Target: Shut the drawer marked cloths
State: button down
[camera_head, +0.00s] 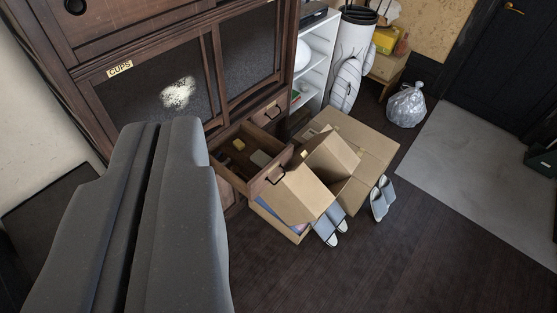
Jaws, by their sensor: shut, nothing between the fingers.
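A wooden drawer (229,171) stands pulled out from the bottom of a dark wooden cabinet (146,55). A few small items lie inside it. Its front has a dark handle (275,176) and faces right, towards the boxes. I cannot read any cloths label on it. Behind it, a drawer front (270,113) with a handle sits at the cabinet's base and looks shut. My gripper (159,126) is large and grey at the lower left. Its fingers are together, with nothing between them. It appears left of the open drawer and hides part of the cabinet's lower left.
A CUPS label (120,69) is on the cabinet. The dark floor (400,265) at the lower right is clear.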

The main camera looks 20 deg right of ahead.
aim_at(254, 138)
jog(key=u, duration=0.05)
jog(key=i, duration=1)
jog(key=z, duration=0.05)
